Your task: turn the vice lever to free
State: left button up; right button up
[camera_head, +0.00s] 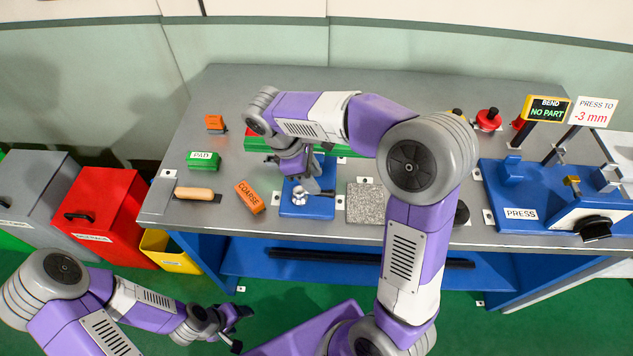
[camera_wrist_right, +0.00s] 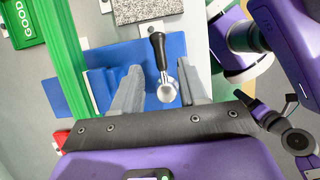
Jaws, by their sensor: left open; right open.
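The blue vice (camera_head: 307,210) sits on the grey bench and also shows in the right wrist view (camera_wrist_right: 98,62). Its lever has a silver hub and a black handle (camera_head: 327,192); in the right wrist view the lever (camera_wrist_right: 159,52) points up in the picture. My right gripper (camera_head: 306,184) is above the vice, pointing down. In the right wrist view its open fingers (camera_wrist_right: 161,76) stand on either side of the lever, with gaps to both; contact does not show. My left gripper (camera_head: 238,325) is open and empty, low in front of the bench.
A green bar (camera_wrist_right: 61,70) runs beside the vice. A grey granite block (camera_head: 366,205) lies right of it. An orange COARSE block (camera_head: 250,196), a wooden-handled tool (camera_head: 195,194) and a green PAD block (camera_head: 202,160) lie left. The blue press (camera_head: 560,195) stands at right.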

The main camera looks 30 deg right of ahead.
aim_at(323, 192)
jog(key=shift+b+x, duration=0.5)
jog(key=shift+x, duration=1.8)
jog(key=shift+c, duration=0.4)
grip_shut()
jog(key=shift+a, duration=0.1)
